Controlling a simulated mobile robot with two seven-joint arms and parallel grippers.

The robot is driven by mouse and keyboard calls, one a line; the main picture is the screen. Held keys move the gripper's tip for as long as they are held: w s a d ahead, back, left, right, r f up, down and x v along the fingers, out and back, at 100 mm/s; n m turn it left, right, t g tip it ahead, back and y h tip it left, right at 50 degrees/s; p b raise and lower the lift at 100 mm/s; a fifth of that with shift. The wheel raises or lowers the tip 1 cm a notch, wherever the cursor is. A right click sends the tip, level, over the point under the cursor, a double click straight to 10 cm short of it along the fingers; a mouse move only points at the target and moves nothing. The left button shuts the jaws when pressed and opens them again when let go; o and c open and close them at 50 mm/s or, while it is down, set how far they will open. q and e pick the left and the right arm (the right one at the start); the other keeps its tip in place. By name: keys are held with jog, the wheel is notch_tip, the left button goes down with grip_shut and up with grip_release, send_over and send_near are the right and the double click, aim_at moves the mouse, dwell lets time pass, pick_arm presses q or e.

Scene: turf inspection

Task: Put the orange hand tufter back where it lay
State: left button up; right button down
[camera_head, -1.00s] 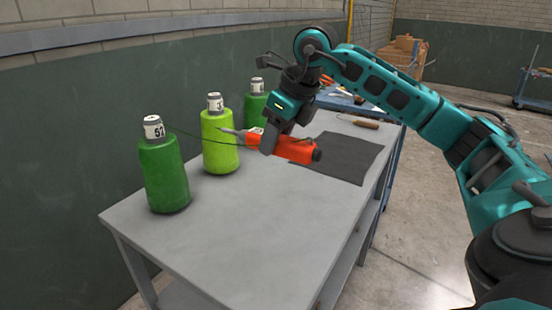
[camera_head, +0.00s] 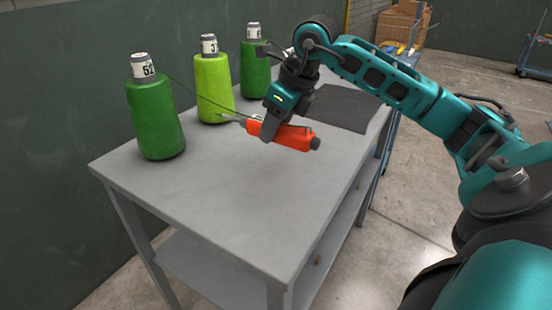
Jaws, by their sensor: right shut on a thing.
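My right gripper (camera_head: 269,130) is shut on the orange hand tufter (camera_head: 293,138). The tufter's pointed metal end faces left and its dark end faces right. It shows over the middle of the grey table (camera_head: 220,185); I cannot tell how high it is above the top. A dark mat (camera_head: 345,106) lies on the table behind and to the right of the tufter, partly hidden by my right arm. A thin dark thread runs from near the dark green cone marked 52 (camera_head: 155,115) towards the tufter. My left gripper is out of view.
A light green cone (camera_head: 213,90) and another dark green cone (camera_head: 255,68) stand along the table's wall side. The table's front half is clear. Cardboard boxes (camera_head: 402,25) stand beyond the table, and a blue cart (camera_head: 538,55) stands far right.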

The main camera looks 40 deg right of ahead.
aim_at(270, 164)
notch_tip(270, 164, down, 3)
notch_tip(270, 164, down, 3)
jog(key=shift+b, duration=0.5)
jog(key=shift+f, duration=0.35)
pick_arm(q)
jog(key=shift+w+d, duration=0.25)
pick_arm(e)
jog(key=shift+f, duration=0.1)
jog(key=c, duration=0.5)
grip_release()
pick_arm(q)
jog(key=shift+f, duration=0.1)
